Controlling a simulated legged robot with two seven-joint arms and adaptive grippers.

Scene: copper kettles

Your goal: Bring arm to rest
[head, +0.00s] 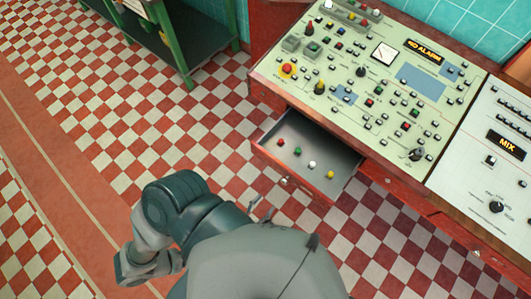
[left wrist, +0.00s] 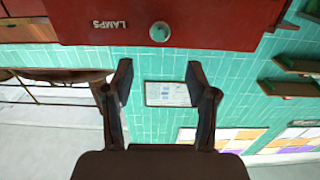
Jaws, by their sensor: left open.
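My left gripper (head: 263,208) shows only in small part in the head view, just in front of the open drawer, with most of it hidden behind my own grey arm. In the left wrist view my left gripper (left wrist: 159,82) is open, its two dark fingers apart with nothing between them. Beyond the fingers is a red drawer front marked LAMPS (left wrist: 108,24), seen upside down, with a round pale knob (left wrist: 160,32). The fingers look apart from the knob. My right gripper is not in view.
The drawer (head: 318,152) stands pulled out below the control panel (head: 345,95) and holds a few small coloured lamps. A second panel marked MIX (head: 508,145) is at the right. A green-framed table (head: 180,45) stands at the back left. The checkered floor (head: 110,110) is clear at left.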

